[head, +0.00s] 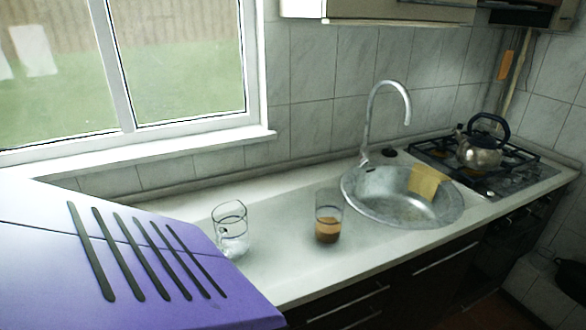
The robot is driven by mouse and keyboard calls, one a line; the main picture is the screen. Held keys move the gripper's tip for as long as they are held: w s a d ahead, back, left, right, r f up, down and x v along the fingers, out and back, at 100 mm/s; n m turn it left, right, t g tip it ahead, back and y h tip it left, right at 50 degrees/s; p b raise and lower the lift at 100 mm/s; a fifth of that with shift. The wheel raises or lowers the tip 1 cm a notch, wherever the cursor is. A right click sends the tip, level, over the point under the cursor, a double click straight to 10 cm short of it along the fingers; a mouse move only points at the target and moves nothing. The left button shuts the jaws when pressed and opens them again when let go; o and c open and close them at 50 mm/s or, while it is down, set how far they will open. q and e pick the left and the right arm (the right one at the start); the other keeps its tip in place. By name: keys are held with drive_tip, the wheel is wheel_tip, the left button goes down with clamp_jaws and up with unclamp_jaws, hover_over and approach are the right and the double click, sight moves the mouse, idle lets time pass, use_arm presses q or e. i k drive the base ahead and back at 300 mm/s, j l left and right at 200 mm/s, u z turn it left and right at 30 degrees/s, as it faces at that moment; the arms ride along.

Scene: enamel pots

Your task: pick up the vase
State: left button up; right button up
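Nothing in the head view is plainly a vase, and I cannot tell which vessel the task means. A clear glass vessel (231,230) stands upright on the pale counter (282,262), left of the middle. It has a dark rim line and seems to hold something clear low down. To its right a clear tumbler (328,217) stands upright, its lower part filled with something brown. The two glasses stand apart. Neither gripper is in view.
A kettle (480,152) stands on the gas hob (508,180). The counter between the glasses is clear. A window (180,60) is behind.

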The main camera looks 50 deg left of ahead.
sight(329, 218)
drive_tip(key=u, duration=1.45)
drive_tip(key=i+l+u, duration=0.1)
drive_tip(key=l, duration=0.35)
drive_tip(key=i+l+u, duration=0.1)
drive_tip(key=i+l, duration=0.15)
drive_tip(key=l, duration=0.2)
drive_tip(key=i+l+u, duration=0.1)
drive_tip(key=l, duration=0.4)
drive_tip(key=i+l+u, duration=0.1)
drive_tip(key=l, duration=0.4)
drive_tip(key=i+l+u, duration=0.1)
drive_tip(key=l, duration=0.4)
drive_tip(key=i+l+u, duration=0.15)
drive_tip(key=l, duration=0.35)
drive_tip(key=i, duration=0.05)
